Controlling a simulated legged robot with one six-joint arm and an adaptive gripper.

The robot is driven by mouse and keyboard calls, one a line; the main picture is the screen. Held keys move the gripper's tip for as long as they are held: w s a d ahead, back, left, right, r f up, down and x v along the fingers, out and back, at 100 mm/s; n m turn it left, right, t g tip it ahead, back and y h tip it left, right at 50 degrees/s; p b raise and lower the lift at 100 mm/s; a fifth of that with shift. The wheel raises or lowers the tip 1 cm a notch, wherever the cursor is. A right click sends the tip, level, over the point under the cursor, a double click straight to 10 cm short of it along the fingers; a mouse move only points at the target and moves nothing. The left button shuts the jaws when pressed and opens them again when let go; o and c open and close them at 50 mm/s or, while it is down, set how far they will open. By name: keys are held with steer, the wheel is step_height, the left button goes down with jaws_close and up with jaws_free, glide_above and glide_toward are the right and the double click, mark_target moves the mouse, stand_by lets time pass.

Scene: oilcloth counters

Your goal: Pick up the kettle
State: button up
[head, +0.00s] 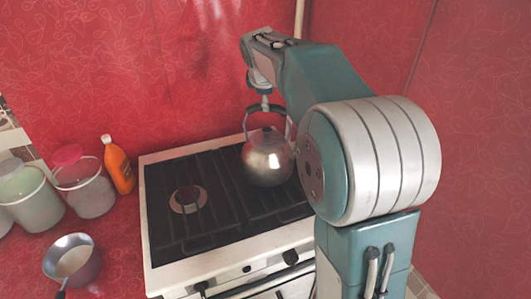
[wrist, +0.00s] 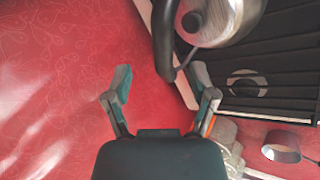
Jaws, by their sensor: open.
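The shiny metal kettle (head: 268,162) stands upright on the back right of the stove (head: 160,250). Its dark arched handle (head: 246,122) rises above the lid. My gripper (head: 265,104) is at the top of the handle in the head view, where its fingers are small and hard to make out. In the wrist view my gripper (wrist: 162,80) has its two fingers spread apart. The kettle's black handle (wrist: 163,35) reaches down between the fingertips there, with no clear contact on either finger. The kettle body (wrist: 228,25) is cut off at the top edge.
An orange bottle (head: 119,165), a jar with a red lid (head: 85,190) and other pale jars stand left of the stove. A small saucepan (head: 72,260) sits at the front left. The red wall is close behind the stove. The left burner (head: 188,199) is empty.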

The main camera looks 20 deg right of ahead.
steer(key=x, duration=0.6)
steer(key=shift+s+a+f, duration=0.1)
steer(key=shift+a, duration=0.2)
steer(key=shift+d, duration=0.3)
jaws_close()
